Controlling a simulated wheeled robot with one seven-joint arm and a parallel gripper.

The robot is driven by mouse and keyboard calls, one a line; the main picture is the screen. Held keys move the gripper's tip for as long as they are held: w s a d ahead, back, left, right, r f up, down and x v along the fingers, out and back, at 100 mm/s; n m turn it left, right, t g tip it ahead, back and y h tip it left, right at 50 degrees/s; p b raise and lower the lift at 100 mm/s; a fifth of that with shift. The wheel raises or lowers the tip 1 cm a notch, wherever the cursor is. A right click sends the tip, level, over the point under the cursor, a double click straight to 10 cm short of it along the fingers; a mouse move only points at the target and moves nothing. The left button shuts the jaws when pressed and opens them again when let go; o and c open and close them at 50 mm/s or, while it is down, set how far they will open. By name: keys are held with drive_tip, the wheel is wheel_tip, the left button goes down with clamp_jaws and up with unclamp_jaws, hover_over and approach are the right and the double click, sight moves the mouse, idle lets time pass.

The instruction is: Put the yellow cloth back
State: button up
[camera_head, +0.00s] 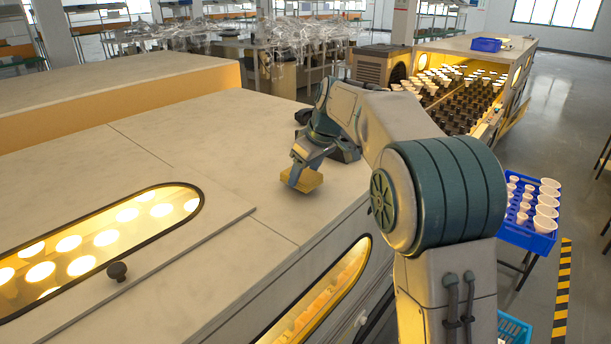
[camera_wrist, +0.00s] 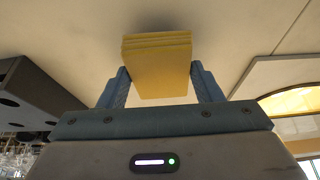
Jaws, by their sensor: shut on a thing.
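The yellow cloth (camera_head: 301,180) is a folded, layered pad at the end of my arm, over the pale top of the long cabinet (camera_head: 225,150). My gripper (camera_head: 305,172) is shut on it. In the wrist view the yellow cloth (camera_wrist: 157,68) sits between the two blue fingers of my gripper (camera_wrist: 158,85). Its folded layers show along the upper edge. A dark patch of shade lies by it on the pale surface. I cannot tell whether the cloth touches the cabinet top or is just above it.
A lit window with a black knob (camera_head: 117,271) is set in the cabinet top at left. A dark box with holes (camera_wrist: 35,88) stands close on the left in the wrist view. A blue crate of white cups (camera_head: 540,215) is at right. The cabinet top around the cloth is mostly clear.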

drive_tip(key=shift+f, duration=0.85)
drive_tip(key=shift+f, duration=0.2)
drive_tip(key=o, duration=0.9)
drive_tip(key=shift+o, duration=0.2)
drive_tip(key=shift+r, duration=0.1)
drive_tip(key=v, duration=1.2)
drive_tip(key=shift+r+b, duration=0.15)
drive_tip(key=shift+b, duration=0.25)
